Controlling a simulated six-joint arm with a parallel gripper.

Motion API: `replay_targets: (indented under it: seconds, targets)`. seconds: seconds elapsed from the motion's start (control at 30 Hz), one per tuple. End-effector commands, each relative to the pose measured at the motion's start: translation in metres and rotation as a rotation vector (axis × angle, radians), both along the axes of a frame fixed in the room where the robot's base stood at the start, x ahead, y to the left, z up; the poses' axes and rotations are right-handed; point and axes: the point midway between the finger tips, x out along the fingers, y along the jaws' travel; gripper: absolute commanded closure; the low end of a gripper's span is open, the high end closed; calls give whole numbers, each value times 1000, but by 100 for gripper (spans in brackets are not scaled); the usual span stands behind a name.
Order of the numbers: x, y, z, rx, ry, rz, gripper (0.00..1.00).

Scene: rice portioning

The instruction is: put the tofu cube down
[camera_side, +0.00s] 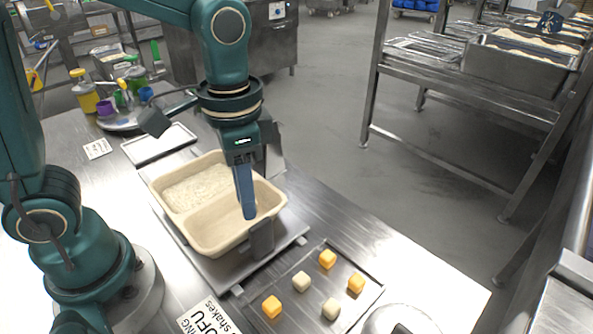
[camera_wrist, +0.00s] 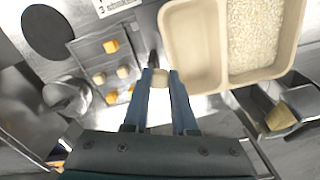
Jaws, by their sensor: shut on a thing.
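My gripper (camera_wrist: 161,78) is shut on a pale cream tofu cube (camera_wrist: 160,83), seen between the fingertips in the wrist view. In the side view my gripper (camera_side: 247,212) points down over the front compartment of the beige two-compartment container (camera_side: 215,245); its finger hides the held cube there. The container's other compartment holds white rice (camera_side: 198,187). In the wrist view the container (camera_wrist: 192,50) lies right of the fingertips, with rice (camera_wrist: 254,35) in its far compartment. I cannot tell how high the cube is above the surface below.
A metal tray (camera_side: 300,315) in front holds several orange and cream cubes; it is at left in the wrist view (camera_wrist: 84,48). A dark upright block (camera_side: 262,238) stands at the container's front edge. A round lidded metal thing (camera_side: 395,320) and a printed sign (camera_side: 208,318) lie nearby.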

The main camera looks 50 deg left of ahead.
Motion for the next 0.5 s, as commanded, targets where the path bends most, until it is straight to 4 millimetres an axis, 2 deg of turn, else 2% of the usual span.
replay_targets:
  seconds: [0.03, 0.2, 0.5]
  targets:
    - [0, 14, 2, -1, -2, 0, 100]
    - [-4, 57, 6, 0, 0, -6, 100]
    - [-26, 123, 13, 0, 0, 121, 100]
